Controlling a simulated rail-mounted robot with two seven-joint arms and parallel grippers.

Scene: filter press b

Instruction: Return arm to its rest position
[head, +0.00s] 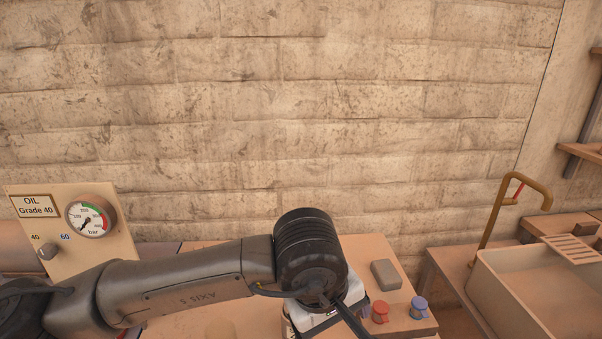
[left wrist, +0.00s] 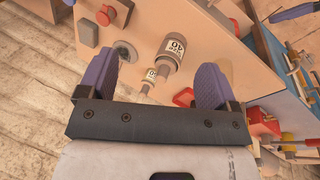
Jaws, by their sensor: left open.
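My left arm (head: 200,285) comes in from the left in the head view and reaches across the bench to a dark round wrist joint (head: 310,250). The left gripper's fingers are hidden in that view, below the wrist. In the left wrist view my left gripper (left wrist: 156,64) shows two purple fingers spread wide apart, with nothing held between them. A grey-brown bottle (left wrist: 172,52) with a white label appears beyond the gap between the fingers. I cannot tell its distance from them.
An oil panel (head: 20,238) with a pressure gauge (head: 91,217) stands at left. A grey block (head: 386,274), a red-capped item (head: 380,311) and a blue-capped item (head: 418,307) sit right of my wrist. A basin (head: 535,285) with a brass tap (head: 510,200) is at right. A brick wall closes the back.

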